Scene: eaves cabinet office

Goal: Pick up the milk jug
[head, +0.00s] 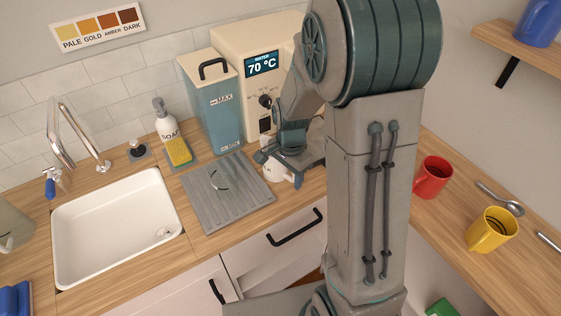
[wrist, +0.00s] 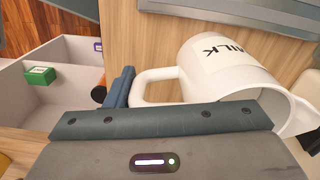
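The milk jug (wrist: 225,65) is white with dark "MILK" lettering, which appears tilted in the wrist view. Its loop handle (wrist: 150,88) points left there, and its open mouth faces the lower right. In the head view the jug (head: 278,172) shows partly beneath my gripper (head: 290,160), by the counter's front edge. One blue-grey finger shows in the wrist view just left of the handle, at or very near it. The other finger is hidden, so I cannot tell whether the handle is gripped.
A grey drain mat (head: 225,195) lies left of the jug. Behind stand a blue canister (head: 213,110) and a cream water machine (head: 255,90). A sink (head: 115,230) is at left. Red (head: 433,177) and yellow (head: 490,230) mugs stand on the right counter.

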